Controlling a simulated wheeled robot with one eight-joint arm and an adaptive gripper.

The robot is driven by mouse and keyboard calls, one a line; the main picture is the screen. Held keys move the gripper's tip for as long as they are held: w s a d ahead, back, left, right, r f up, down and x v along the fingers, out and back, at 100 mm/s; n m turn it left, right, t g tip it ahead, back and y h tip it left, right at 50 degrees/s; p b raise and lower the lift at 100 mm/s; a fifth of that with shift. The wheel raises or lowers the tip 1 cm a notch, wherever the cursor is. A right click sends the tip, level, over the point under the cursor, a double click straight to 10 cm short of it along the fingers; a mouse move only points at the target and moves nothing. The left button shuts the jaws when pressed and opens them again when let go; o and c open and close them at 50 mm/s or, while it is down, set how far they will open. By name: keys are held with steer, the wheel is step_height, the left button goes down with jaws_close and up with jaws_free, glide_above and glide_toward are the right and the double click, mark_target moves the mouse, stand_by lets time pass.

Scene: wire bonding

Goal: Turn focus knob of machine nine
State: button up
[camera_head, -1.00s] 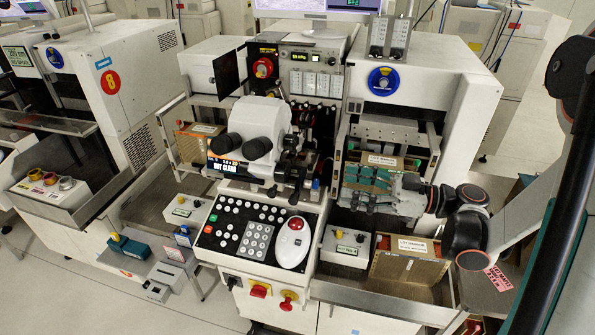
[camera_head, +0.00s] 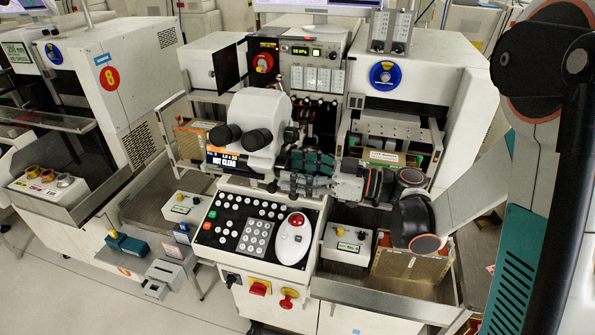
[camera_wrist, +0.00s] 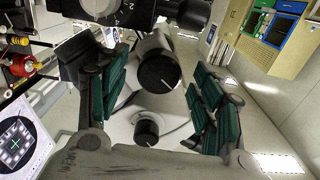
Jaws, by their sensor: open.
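The machine's white microscope head (camera_head: 258,118) carries dark eyepieces (camera_head: 243,138). In the wrist view, a large dark round knob (camera_wrist: 160,76) with a white index line shows on its side. A smaller dark knob (camera_wrist: 147,130) sits below it. I cannot read a label that says which is the focus knob. My gripper (camera_head: 285,170) is at the right side of the microscope head, over the upper edge of the control panel. In the wrist view its green-padded fingers (camera_wrist: 157,88) are spread on either side of the large knob, apart from it, with nothing held.
The black control panel (camera_head: 252,228) with a red-topped trackball (camera_head: 293,238) lies below the gripper. Control boxes (camera_head: 346,243) stand at the sides. A neighbouring machine (camera_head: 100,85) marked 8 is at left.

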steer(key=c, duration=1.1)
steer(key=shift+o, duration=0.2)
steer(key=shift+m, duration=0.4)
steer(key=m+b, duration=0.1)
steer(key=m, duration=0.4)
steer(key=shift+s+b, duration=0.1)
steer(key=shift+b, duration=0.3)
steer(key=m+b, duration=0.1)
steer(key=m, duration=0.5)
steer(key=shift+r, duration=0.1)
